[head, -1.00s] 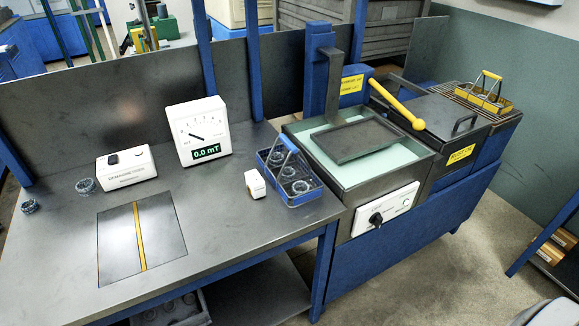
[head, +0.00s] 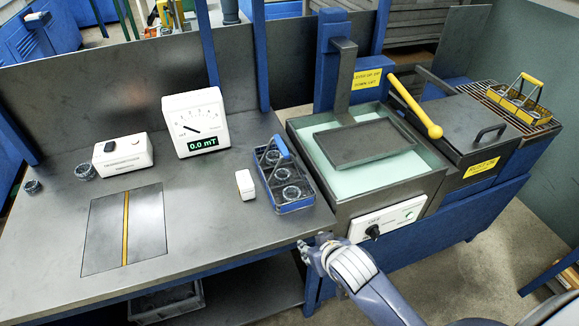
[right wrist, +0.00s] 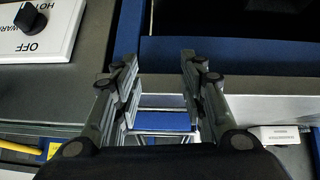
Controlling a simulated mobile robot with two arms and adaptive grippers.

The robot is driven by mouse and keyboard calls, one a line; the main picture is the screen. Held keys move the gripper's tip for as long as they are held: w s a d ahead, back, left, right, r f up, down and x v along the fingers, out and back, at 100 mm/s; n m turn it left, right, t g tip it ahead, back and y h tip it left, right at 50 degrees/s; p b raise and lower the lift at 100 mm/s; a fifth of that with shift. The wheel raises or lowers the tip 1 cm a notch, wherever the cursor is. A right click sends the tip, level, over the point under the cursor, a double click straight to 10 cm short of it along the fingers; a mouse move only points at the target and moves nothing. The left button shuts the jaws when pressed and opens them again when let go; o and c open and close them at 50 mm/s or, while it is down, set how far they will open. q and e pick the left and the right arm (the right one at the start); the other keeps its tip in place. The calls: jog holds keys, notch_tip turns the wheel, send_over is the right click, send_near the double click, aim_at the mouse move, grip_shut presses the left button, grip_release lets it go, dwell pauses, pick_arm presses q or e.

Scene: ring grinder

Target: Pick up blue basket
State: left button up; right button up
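The blue basket (head: 297,205) stands upright on the grey workbench, near its right end. It has a raised blue handle (head: 281,147) and holds several dark rings. In the right wrist view the basket's blue side (right wrist: 162,122) shows between and beyond my fingers. My right gripper (head: 312,245) is at the bench's front edge, in front of the basket and apart from it. In the right wrist view this gripper (right wrist: 159,60) is open, with nothing between its fingertips. My left gripper is not in view.
A small white box (head: 245,184) stands just left of the basket. A tank (head: 440,183) with a knob panel (head: 388,220) is close on the right. A yellow-handled basket (head: 520,100) sits on a far rack. The meter (head: 196,122) stands behind. A marked plate (head: 125,228) lies left.

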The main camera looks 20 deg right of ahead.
aim_at(282, 145)
jog(key=w+r+t, duration=0.6)
jog(key=w+r, duration=0.9)
jog(key=r, duration=0.2)
jog(key=shift+m+y, duration=0.3)
jog(key=shift+a+p+x, duration=0.2)
jog(key=shift+p+x, duration=0.2)
jog(key=shift+x, duration=1.2)
jog(key=shift+a+p+x, duration=0.15)
jog(key=shift+p+x, duration=0.2)
jog(key=shift+x, duration=3.25)
jog(key=shift+f, duration=0.1)
grip_shut()
jog(key=shift+r, duration=0.25)
